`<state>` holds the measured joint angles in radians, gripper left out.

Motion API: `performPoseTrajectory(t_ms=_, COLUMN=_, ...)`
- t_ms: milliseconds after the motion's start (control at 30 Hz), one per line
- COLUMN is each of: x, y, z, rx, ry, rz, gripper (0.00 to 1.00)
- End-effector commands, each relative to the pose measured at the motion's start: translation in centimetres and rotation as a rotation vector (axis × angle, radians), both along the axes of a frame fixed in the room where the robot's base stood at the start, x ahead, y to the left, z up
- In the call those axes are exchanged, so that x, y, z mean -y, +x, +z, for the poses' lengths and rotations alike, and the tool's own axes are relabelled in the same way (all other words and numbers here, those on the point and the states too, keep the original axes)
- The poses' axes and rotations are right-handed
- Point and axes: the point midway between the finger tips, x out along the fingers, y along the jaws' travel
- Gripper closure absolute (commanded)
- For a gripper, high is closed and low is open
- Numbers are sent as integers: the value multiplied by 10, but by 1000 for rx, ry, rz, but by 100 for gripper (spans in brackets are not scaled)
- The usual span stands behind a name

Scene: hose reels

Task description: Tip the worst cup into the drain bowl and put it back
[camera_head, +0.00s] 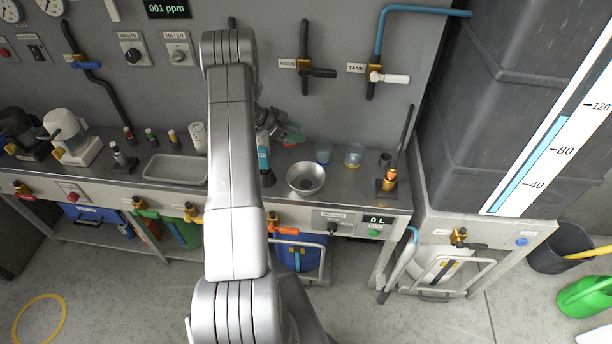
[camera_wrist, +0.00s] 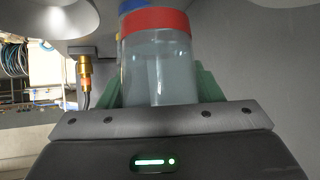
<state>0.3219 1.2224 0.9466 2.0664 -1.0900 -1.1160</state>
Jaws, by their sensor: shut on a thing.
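A clear cup with a red band (camera_wrist: 157,60) stands between my gripper's green fingers (camera_wrist: 158,88) in the wrist view, with cloudy grey-blue contents. My gripper is shut on it. In the head view, my arm partly hides my gripper (camera_head: 283,138), and only a bit of red and green shows there. It is above the bench, behind and left of the metal drain bowl (camera_head: 306,180). I cannot tell whether the held cup is tilted.
A grey tray (camera_head: 176,170) lies on the bench to the left. A brass fitting with a dark upright rod (camera_head: 389,182) stands at the right end. Wall valves (camera_head: 306,72) and the large grey tank (camera_head: 520,110) bound the space. A wall display (camera_head: 167,8) reads 001 ppm.

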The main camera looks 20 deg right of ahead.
Motion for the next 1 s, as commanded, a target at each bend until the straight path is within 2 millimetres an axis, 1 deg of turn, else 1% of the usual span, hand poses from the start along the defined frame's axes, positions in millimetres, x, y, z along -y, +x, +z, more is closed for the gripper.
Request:
performPoseTrajectory(t_ms=300, x=-1, y=-14, z=-10, rx=151, ry=-1, rz=-3, gripper=65)
performPoseTrajectory(t_ms=567, x=-1, y=-29, z=-7, rx=322, ry=-6, rz=-4, gripper=65)
performPoseTrajectory(t_ms=600, x=0, y=-31, z=6, rx=351, ry=-8, rz=-3, gripper=65)
performPoseTrajectory(t_ms=633, x=0, y=-33, z=13, rx=373, ry=-9, rz=-5, gripper=65)
performPoseTrajectory(t_ms=800, x=-1, y=-44, z=42, rx=481, ry=-9, rz=-4, gripper=65)
performPoseTrajectory(t_ms=867, x=-1, y=-49, z=35, rx=513, ry=-11, rz=-3, gripper=65)
performPoseTrajectory(t_ms=1000, x=-2, y=-57, z=36, rx=602, ry=-13, rz=-2, gripper=65)
